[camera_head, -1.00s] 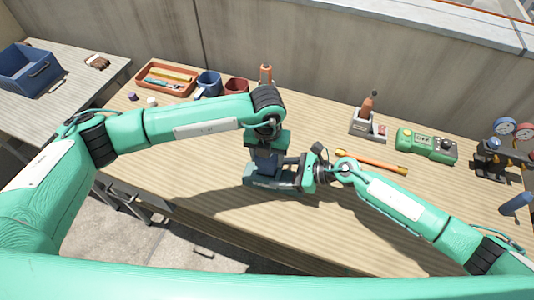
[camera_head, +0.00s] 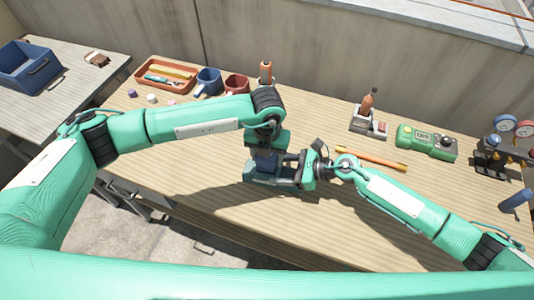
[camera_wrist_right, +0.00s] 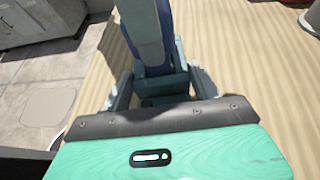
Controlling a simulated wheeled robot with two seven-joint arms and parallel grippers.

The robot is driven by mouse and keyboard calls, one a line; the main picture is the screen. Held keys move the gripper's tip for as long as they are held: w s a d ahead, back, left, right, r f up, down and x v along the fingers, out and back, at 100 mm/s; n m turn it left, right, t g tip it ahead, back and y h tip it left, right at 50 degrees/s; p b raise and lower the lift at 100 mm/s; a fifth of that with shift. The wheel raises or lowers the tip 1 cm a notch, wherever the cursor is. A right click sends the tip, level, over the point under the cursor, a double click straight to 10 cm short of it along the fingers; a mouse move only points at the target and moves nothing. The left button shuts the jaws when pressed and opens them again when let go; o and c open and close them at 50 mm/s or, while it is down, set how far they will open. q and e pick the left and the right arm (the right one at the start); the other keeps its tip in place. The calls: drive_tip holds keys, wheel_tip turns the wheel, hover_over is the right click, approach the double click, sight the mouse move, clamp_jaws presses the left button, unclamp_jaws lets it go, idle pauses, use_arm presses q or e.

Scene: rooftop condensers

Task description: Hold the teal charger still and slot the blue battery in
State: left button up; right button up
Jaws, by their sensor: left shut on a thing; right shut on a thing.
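The teal charger (camera_head: 262,178) sits on the workbench near the middle. My right gripper (camera_head: 298,172) reaches it from the right and is shut on it; in the right wrist view its fingers (camera_wrist_right: 163,90) stand on both sides of the charger (camera_wrist_right: 165,80). The blue battery (camera_head: 264,160) stands roughly upright over the charger, and it shows at the top of the right wrist view (camera_wrist_right: 146,30). My left gripper (camera_head: 264,146) is above and shut on the battery. The battery's lower end meets the charger in the picture; I cannot tell how deep it sits.
Along the back stand an orange tray (camera_head: 140,80), a blue mug (camera_head: 209,82), a red mug (camera_head: 237,86), a bottle holder (camera_head: 368,124), a green meter (camera_head: 427,142) and gauges (camera_head: 505,125). An orange-yellow rod (camera_head: 372,158) lies behind my right arm.

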use_arm(q)
drive_tip(key=shift+f, duration=0.2)
drive_tip(key=shift+f, duration=0.35)
drive_tip(key=shift+f, duration=0.6)
idle(0.4)
drive_tip(key=o, duration=1.2)
wheel_tip(320, 180, up, 12)
